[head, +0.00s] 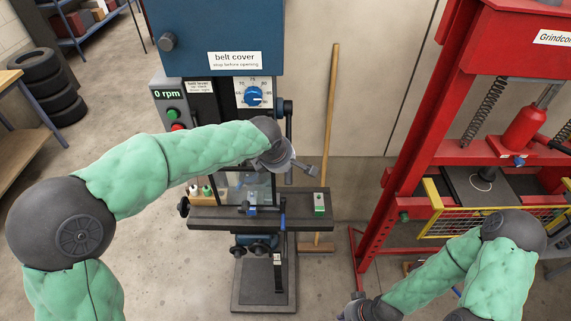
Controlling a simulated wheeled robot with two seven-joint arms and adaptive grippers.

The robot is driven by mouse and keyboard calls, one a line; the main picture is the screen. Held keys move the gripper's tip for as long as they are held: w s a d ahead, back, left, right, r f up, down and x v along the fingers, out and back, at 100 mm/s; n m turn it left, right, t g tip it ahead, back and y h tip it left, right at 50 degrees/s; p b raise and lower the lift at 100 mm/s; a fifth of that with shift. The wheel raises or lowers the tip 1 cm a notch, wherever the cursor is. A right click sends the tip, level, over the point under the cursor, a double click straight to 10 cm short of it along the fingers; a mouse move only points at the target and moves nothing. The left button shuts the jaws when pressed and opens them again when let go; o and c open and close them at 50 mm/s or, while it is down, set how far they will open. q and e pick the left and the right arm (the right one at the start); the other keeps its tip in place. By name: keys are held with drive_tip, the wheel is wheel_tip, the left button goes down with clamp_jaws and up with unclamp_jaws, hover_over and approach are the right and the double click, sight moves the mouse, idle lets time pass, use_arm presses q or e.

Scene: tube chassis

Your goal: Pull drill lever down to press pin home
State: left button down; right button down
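The drill press has a blue head (215,35) and a dark lever (289,122) hanging down from the hub on its right side. My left arm reaches across the front of the press. My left gripper (304,168) is just below the lever's visible lower end; I cannot tell whether it touches the lever, or whether it is open or shut. Small blue parts (252,200) sit mid-table on the grey drill table (285,222); the pin cannot be made out. My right gripper (350,306) is low at the bottom edge, partly hidden, its opening unclear.
A red press frame (395,150) with a yellow mesh guard (432,193) stands on the right. A broom (330,140) leans behind the drill. A green-and-white block (319,203) sits on the table's right end. Small bottles (200,190) stand at the left.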

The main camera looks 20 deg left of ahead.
use_arm(q)
drive_tip(key=shift+w+a+f+t+b, duration=0.1)
drive_tip(key=shift+w+f+t+b, duration=0.15)
drive_tip(key=shift+f+b, duration=0.85)
drive_tip(key=shift+w+f+t+b, duration=0.15)
drive_tip(key=shift+f+t+b, duration=0.25)
drive_tip(key=shift+b, duration=1.35)
drive_tip(key=shift+b+x, duration=0.8)
drive_tip(key=shift+b, duration=0.55)
drive_tip(key=shift+a, duration=0.2)
